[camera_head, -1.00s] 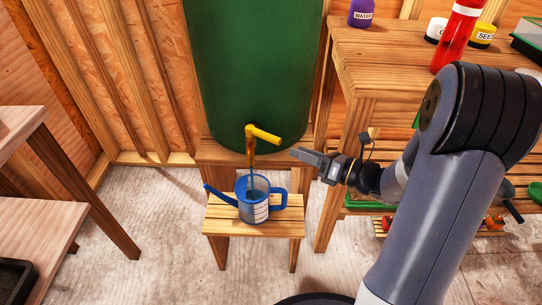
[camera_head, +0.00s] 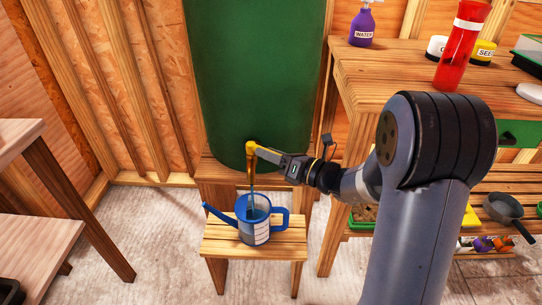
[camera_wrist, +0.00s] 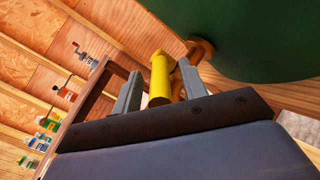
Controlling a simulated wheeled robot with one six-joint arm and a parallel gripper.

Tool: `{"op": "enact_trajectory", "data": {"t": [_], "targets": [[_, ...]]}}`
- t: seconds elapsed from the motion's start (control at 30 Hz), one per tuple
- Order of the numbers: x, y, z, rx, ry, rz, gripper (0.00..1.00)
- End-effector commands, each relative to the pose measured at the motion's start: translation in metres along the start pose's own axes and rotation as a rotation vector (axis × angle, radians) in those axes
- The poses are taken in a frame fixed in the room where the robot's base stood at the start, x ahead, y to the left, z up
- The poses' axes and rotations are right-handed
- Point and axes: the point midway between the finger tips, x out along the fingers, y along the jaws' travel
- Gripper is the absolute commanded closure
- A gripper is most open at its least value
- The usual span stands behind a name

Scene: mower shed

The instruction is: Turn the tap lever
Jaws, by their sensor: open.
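The yellow tap lever (camera_wrist: 159,80) lies between the two open fingers of my gripper (camera_wrist: 161,88) in the wrist view. I cannot tell whether either finger touches it. In the head view my gripper (camera_head: 264,153) is at the lever, and only the lever's yellow end (camera_head: 250,146) shows past the fingers. The brass tap spout (camera_head: 251,173) hangs from the green water tank (camera_head: 252,80). A thin bluish stream (camera_head: 252,196) runs from it into a blue watering can (camera_head: 255,232) standing below.
The can stands on a small wooden stool (camera_head: 222,241). A wooden workbench (camera_head: 385,82) at right carries a purple bottle (camera_head: 362,27) and a red cylinder (camera_head: 462,48). Another table (camera_head: 40,225) stands at left. The floor between table and stool is clear.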

Motion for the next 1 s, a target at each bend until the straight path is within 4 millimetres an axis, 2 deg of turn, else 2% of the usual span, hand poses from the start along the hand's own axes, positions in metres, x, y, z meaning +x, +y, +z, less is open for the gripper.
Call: {"op": "enact_trajectory", "data": {"t": [0.27,0.73,1.0], "targets": [[0.0008,0.0000,0.0001,0.001,0.000,0.000,0.61],[0.0005,-0.0001,0.0000,0.001,0.000,0.000,1.00],[0.0005,-0.0001,-0.0001,0.000,0.000,0.000,1.00]]}}
